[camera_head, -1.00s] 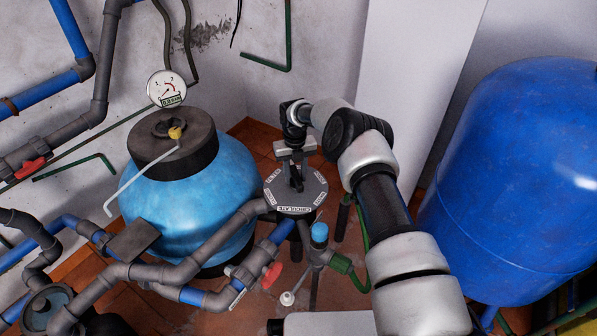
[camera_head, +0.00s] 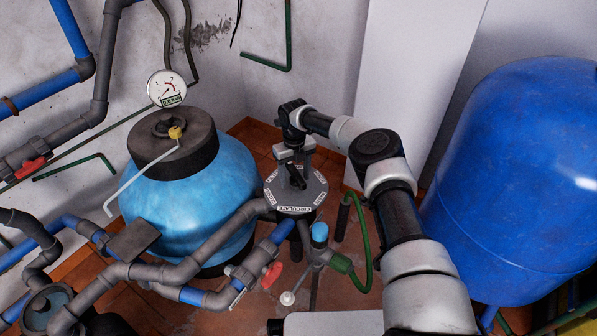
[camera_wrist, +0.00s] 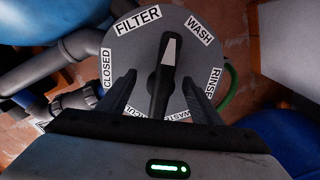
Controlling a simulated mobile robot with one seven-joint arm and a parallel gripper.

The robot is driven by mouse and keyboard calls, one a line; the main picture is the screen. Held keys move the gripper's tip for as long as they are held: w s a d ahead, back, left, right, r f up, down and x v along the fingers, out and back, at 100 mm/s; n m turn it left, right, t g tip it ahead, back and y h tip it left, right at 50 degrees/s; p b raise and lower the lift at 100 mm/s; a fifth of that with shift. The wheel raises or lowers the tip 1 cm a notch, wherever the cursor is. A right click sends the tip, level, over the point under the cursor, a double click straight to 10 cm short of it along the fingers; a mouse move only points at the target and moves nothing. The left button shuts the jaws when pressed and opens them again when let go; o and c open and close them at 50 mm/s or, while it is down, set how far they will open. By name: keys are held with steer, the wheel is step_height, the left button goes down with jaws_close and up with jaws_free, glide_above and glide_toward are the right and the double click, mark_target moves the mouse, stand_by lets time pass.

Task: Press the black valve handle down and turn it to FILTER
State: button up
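The black valve handle (camera_wrist: 163,82) lies across the round grey valve dial (camera_wrist: 205,60) in the wrist view. Its white-marked end points between the FILTER label (camera_wrist: 137,20) and the WASH label (camera_wrist: 199,30), clear of both. My gripper (camera_wrist: 159,77) is open, with one finger on each side of the handle and a visible gap on both sides. In the head view my gripper (camera_head: 291,155) is over the dial (camera_head: 312,190), and the handle (camera_head: 296,176) shows below it. Whether the handle is pressed down cannot be told.
A light-blue filter tank (camera_head: 190,190) stands left of the valve, with grey pipes (camera_head: 190,268) in front. A large blue tank (camera_head: 520,170) is at the right. A green hose (camera_head: 366,245) hangs near my arm. A white pillar (camera_head: 410,80) rises behind.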

steer(key=shift+w+r, duration=0.15)
steer(key=shift+r, duration=0.5)
steer(key=shift+r+p, duration=0.7)
steer(key=shift+r, duration=2.25)
